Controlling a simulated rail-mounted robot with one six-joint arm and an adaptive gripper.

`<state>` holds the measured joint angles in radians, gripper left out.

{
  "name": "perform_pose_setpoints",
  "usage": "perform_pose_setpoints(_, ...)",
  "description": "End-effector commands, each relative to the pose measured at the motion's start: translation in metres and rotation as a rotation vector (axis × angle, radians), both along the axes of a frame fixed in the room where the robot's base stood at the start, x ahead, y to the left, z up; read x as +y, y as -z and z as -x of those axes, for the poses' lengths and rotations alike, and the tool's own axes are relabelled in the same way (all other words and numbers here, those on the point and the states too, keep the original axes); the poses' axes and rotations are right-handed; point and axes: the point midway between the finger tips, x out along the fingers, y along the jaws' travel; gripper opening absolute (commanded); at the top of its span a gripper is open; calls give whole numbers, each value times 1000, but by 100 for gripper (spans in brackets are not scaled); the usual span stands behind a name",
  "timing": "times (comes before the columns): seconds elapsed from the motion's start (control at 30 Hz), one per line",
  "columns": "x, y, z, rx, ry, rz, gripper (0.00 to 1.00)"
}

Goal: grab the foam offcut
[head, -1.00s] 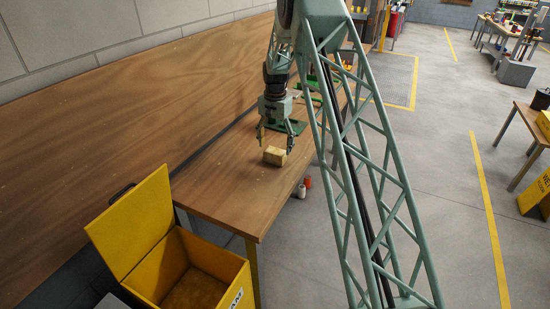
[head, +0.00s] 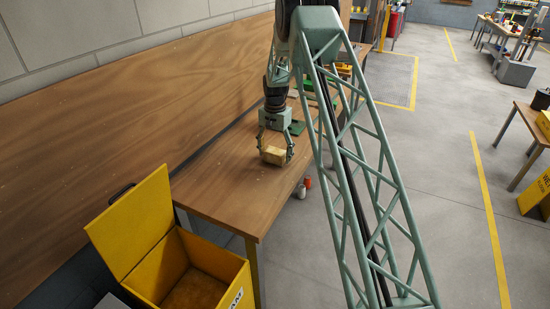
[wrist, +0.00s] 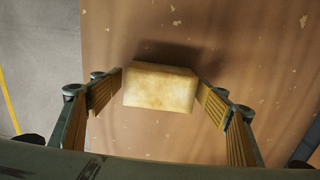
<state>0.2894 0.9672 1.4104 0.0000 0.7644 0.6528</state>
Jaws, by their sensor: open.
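The foam offcut (head: 273,155) is a pale yellow block lying on the wooden workbench (head: 215,195). It also shows in the wrist view (wrist: 160,88), between the two ribbed finger pads. My gripper (head: 275,153) is open and points down over the offcut, with one finger on each side of it.
A yellow bin (head: 165,283) with its lid raised stands at the near end of the bench. Green items (head: 298,127) lie on the bench behind my gripper. A wooden wall panel (head: 110,130) runs along the left. The near part of the bench is clear.

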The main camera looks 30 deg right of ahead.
Motion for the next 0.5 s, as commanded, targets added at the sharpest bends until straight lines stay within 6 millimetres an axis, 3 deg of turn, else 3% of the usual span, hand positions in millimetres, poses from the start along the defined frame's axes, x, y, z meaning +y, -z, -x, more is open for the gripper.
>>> perform_pose_setpoints(0.47, 0, 0, 0, 0, 0, 0, 69)
perform_pose_setpoints(0.5, 0, 0, 0, 0, 0, 0, 66)
